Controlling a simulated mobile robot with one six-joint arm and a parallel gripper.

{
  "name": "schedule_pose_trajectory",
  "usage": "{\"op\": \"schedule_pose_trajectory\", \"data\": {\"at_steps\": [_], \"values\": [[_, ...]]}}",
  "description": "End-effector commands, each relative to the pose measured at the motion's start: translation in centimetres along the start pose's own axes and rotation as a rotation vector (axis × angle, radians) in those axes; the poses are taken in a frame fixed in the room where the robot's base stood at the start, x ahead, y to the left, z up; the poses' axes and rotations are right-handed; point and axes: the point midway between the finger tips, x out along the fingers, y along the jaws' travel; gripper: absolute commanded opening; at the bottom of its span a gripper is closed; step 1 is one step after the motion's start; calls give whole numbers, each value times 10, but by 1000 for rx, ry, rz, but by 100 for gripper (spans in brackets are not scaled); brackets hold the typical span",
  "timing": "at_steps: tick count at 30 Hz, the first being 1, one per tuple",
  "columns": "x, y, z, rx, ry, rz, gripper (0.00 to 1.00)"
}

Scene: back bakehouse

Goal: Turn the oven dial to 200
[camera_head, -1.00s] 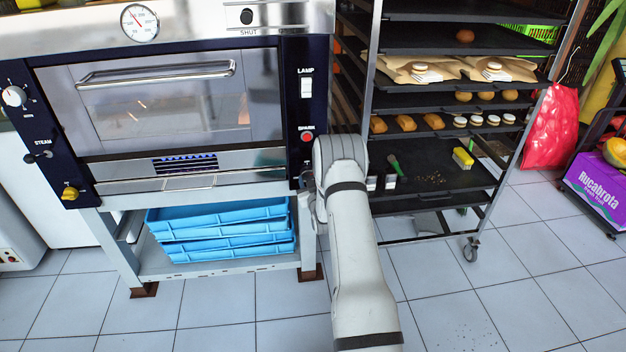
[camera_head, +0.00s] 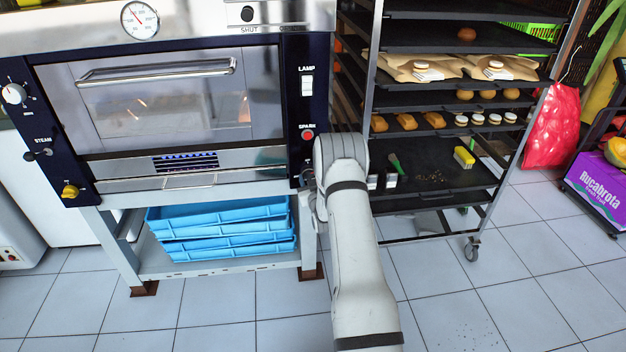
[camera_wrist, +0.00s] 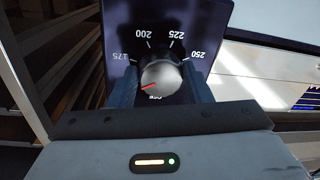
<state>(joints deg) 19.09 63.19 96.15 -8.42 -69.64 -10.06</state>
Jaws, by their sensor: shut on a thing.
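The oven dial (camera_wrist: 163,77) is a round silver knob in the middle of the wrist view, with a red pointer line. The line points to the lower left, below the 175 mark. The 200 mark (camera_wrist: 157,34) is above the dial, with 225 and 250 to its right. A label below the dial is partly hidden. My gripper (camera_wrist: 162,88) has one dark finger on each side of the dial and is shut on it. In the head view my gripper (camera_head: 307,180) is at the lower right of the oven (camera_head: 165,100), mostly hidden by my arm.
A lamp switch (camera_head: 307,86) and a red spark button (camera_head: 308,136) sit above my gripper on the oven's right panel. A rack (camera_head: 376,50) with trays of bread stands close on the right. Blue crates (camera_head: 220,228) lie under the oven. The tiled floor in front is clear.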

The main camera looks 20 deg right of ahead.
Motion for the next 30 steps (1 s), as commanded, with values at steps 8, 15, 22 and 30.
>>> {"op": "schedule_pose_trajectory", "data": {"at_steps": [8, 15, 22, 30], "values": [[0, 1, 0, 41, 8, 3, 22], [1, 0, 3, 157, 20, 6, 22], [1, -1, 4, 364, 39, 10, 22], [1, -2, 4, 620, 61, 15, 22]]}}
